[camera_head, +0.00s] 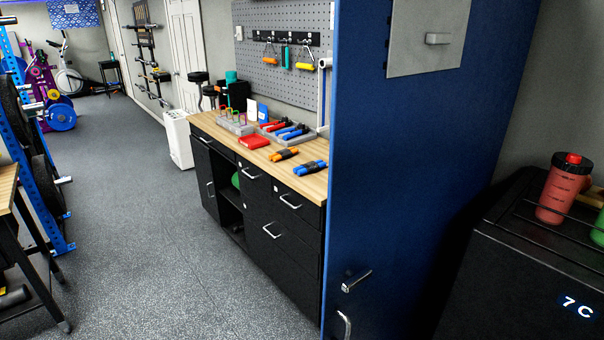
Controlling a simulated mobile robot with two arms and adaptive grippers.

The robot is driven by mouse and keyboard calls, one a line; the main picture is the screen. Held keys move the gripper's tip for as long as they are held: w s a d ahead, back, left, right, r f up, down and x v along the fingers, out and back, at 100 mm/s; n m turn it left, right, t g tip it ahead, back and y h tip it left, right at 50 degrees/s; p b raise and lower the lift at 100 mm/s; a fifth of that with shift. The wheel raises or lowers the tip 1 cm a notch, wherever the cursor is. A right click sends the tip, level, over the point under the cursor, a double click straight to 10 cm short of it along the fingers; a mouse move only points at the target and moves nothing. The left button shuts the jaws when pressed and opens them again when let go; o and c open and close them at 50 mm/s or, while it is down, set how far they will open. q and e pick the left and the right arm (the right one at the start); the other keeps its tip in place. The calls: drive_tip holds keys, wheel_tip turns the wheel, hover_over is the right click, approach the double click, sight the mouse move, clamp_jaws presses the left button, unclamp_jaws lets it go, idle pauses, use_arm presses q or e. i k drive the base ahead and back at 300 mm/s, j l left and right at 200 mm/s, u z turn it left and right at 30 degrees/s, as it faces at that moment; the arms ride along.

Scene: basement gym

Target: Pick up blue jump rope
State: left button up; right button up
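A blue bundle with a dark band (310,168), which looks like the blue jump rope, lies on the wooden top of a black cabinet (265,149), near its front right end. A similar orange bundle (284,154) lies just to its left and farther back. Several blue and red long-handled items (292,131) lie in a grey tray behind them; I cannot tell what they are. Neither of my grippers is in view.
A tall blue panel (420,150) stands at the right end of the counter. A black fridge-like unit (520,275) with a red bottle (564,188) is at far right. The grey floor (170,250) left of the cabinet is clear; a blue rack (40,180) stands at far left.

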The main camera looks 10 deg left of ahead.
sight(308, 167)
drive_tip(key=j, duration=0.2)
drive_tip(key=i+j, duration=0.15)
drive_tip(key=i+j+z, duration=0.1)
drive_tip(key=i+j, duration=0.35)
drive_tip(key=j, duration=0.25)
drive_tip(key=i+j+z, duration=0.15)
drive_tip(key=j, duration=0.25)
drive_tip(key=i, duration=0.05)
